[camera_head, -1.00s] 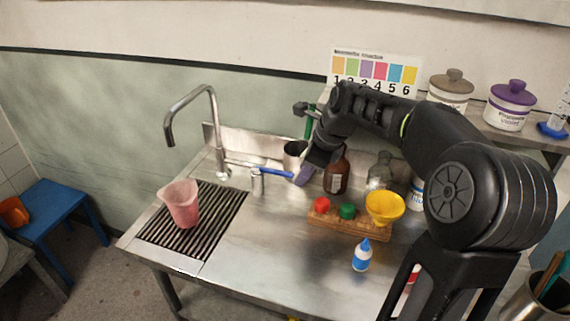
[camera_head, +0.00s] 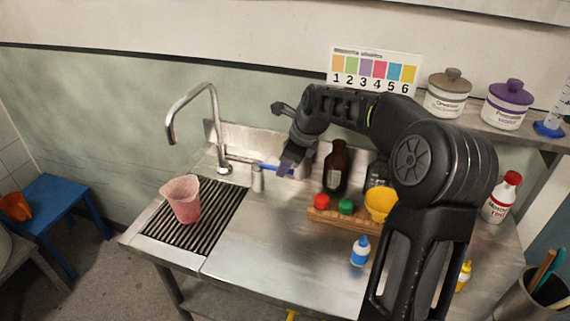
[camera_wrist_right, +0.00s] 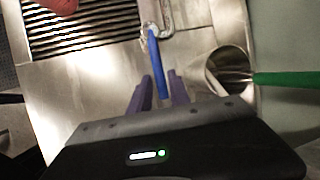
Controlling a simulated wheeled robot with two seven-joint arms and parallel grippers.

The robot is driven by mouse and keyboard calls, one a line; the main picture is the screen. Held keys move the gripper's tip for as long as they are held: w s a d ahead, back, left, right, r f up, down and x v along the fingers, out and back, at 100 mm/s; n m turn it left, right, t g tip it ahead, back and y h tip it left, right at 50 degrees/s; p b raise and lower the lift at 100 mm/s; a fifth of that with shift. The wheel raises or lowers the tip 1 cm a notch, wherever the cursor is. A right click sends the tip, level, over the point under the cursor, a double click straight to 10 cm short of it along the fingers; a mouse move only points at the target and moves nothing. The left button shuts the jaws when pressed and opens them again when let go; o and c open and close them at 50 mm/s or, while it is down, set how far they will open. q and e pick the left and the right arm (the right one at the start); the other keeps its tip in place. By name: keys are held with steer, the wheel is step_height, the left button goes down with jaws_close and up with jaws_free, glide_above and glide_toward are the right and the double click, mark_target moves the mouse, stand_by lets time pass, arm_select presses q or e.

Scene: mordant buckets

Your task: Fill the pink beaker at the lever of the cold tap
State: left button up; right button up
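The pink beaker (camera_head: 184,202) stands upright on the black drain grate (camera_head: 208,226), below the mouth of the tap (camera_head: 213,120). A bit of the beaker (camera_wrist_right: 60,4) shows at the top of the right wrist view. The tap's blue lever (camera_head: 264,166) points right from the tap base. In the right wrist view, the lever (camera_wrist_right: 157,65) reaches between the two purple fingertips of my right gripper (camera_wrist_right: 159,88), which is open. My right gripper (camera_head: 286,166) is at the lever's free end; I cannot tell if it touches. No water stream is visible. My left gripper is out of view.
A brown bottle (camera_head: 335,170) and a rack with red and green caps and a yellow funnel (camera_head: 381,203) stand right of the gripper. A metal vessel (camera_wrist_right: 230,68) with a green handle is beside the fingers. A blue-capped bottle (camera_head: 360,251) stands in front.

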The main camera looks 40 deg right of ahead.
jaws_close()
stand_by(1.1)
